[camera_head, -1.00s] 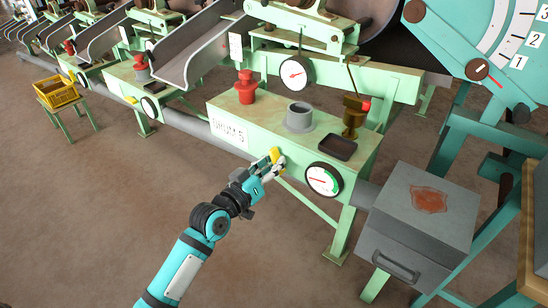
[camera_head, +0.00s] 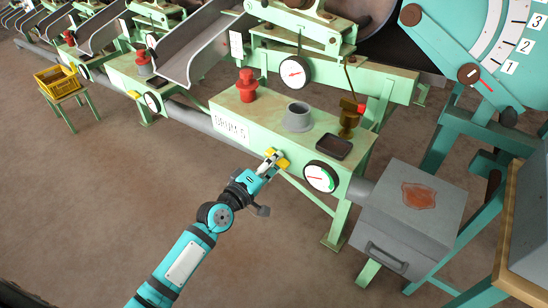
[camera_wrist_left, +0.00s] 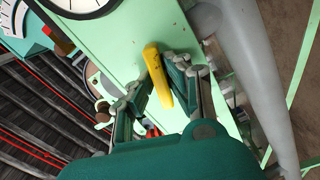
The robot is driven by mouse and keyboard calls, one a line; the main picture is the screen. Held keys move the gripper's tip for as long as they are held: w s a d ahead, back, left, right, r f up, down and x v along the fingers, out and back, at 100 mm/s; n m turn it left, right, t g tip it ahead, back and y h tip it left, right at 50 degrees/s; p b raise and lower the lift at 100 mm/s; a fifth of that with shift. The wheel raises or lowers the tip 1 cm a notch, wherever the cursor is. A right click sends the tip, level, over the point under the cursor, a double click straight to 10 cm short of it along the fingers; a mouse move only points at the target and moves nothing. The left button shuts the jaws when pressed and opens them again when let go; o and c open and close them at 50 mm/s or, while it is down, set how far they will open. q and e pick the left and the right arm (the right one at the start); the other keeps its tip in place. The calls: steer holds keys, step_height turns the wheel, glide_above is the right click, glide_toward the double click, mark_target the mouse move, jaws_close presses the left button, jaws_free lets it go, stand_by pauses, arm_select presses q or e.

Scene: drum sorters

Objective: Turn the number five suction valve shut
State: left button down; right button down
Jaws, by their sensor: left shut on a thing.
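The number five suction valve has a yellow lever handle (camera_head: 282,163) on the front face of the pale green box marked DRUM 5 (camera_head: 231,131). My left gripper (camera_head: 270,162) reaches it from the front and is shut on the handle. In the left wrist view the yellow lever (camera_wrist_left: 157,75) stands between the two fingers, slightly tilted. The fingers partly hide the lever in the head view. My right gripper is not in view.
A dial gauge (camera_head: 321,177) with a green arc sits right of the lever. A grey box (camera_head: 410,215) stands further right. A grey pipe (camera_head: 190,115) runs along the left. A red valve-like fitting (camera_head: 247,86) and a grey cup (camera_head: 298,117) stand on top. The floor at left is open.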

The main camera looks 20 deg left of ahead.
arm_select(q)
steer(key=shift+a+n+p, duration=0.1)
steer(key=shift+n+p, duration=0.2)
steer(key=shift+n, duration=1.4)
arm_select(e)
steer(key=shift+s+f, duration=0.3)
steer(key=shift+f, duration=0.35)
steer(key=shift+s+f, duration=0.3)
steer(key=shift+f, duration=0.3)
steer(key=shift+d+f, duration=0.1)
arm_select(q)
steer(key=c, duration=1.3)
jaws_free()
steer(key=shift+w, duration=0.1)
steer(key=v, duration=1.2)
